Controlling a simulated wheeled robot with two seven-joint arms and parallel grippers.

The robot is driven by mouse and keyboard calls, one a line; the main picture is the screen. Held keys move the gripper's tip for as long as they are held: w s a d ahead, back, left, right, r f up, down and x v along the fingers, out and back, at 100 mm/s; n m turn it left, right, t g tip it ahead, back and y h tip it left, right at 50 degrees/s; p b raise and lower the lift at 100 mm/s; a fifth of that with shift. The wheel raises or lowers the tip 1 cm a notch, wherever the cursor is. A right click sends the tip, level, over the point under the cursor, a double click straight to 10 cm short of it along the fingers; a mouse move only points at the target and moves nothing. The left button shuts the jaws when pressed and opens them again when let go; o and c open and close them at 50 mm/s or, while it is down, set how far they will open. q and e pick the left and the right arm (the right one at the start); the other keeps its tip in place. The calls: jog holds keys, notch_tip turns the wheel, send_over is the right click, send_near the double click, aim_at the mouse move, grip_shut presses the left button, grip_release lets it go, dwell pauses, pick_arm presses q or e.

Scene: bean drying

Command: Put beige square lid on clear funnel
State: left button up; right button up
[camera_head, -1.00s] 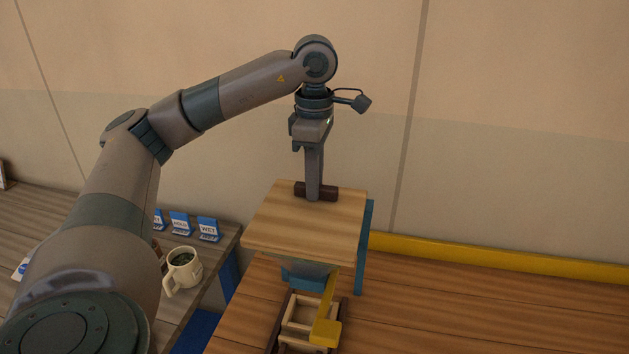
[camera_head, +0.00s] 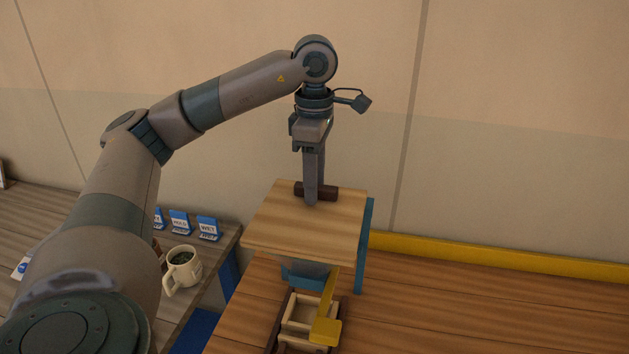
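The beige square lid (camera_head: 300,226) is a flat wooden board with a dark bar handle (camera_head: 331,193) on top. It lies about level over the top of the clear funnel, whose greyish lower part (camera_head: 306,269) shows under the lid's front edge. The lid hides the funnel's rim, so I cannot see how exactly it sits there. My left gripper (camera_head: 312,198) points straight down at the handle, with its fingers slightly parted, one in front of the handle and one behind. My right gripper is not in view.
A blue stand (camera_head: 366,232) holds the funnel. A yellow lever (camera_head: 327,325) and a wooden frame (camera_head: 299,312) are below it. The wooden table at right is clear.

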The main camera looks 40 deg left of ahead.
pick_arm(q)
jog(key=shift+r, duration=0.8)
notch_tip(320, 180, up, 16)
jog(key=p, duration=0.2)
dwell(0.4)
jog(key=shift+f, duration=0.1)
dwell(0.6)
